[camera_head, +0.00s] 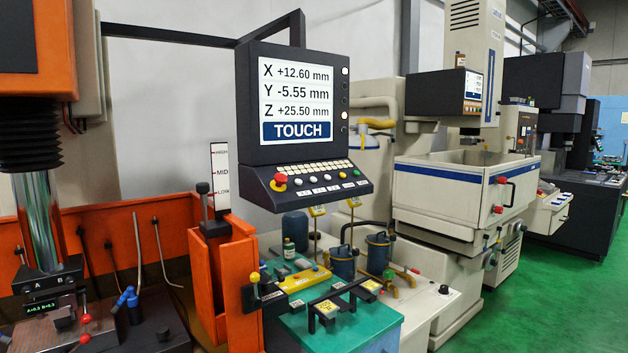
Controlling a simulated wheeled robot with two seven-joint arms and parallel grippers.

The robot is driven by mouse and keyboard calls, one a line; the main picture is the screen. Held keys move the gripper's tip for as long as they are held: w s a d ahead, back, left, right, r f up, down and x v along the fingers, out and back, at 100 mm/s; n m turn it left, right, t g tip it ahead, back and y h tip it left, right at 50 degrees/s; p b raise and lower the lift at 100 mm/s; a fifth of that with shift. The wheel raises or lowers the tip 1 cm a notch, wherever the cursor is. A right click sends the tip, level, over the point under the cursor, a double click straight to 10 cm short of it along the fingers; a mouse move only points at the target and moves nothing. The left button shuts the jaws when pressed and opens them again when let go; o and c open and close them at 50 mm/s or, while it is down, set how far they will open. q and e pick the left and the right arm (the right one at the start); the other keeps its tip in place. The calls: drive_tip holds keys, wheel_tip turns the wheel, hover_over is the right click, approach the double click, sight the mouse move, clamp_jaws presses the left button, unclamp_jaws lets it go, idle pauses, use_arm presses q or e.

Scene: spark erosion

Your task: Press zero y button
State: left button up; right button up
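The control console (243,105) hangs from a dark arm in the upper middle. Its screen (295,98) reads X +12.60 mm, Y -5.55 mm, Z +25.50 mm and TOUCH. A column of small round buttons (344,87) runs down the screen's right edge, one roughly level with the Y row. The sloped key panel (325,186) below carries rows of pale keys, a red emergency knob (280,179) and several small labelled keys. The labels are too small to read, so I cannot tell which button is zero Y. Neither of my grippers is in view.
An orange tank wall (237,285) with a MID level gauge (220,172) stands left of the console. Below it, a teal-topped bench (365,333) holds blue canisters (377,252) and black-handled fixtures. Green floor (520,310) is clear at right.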

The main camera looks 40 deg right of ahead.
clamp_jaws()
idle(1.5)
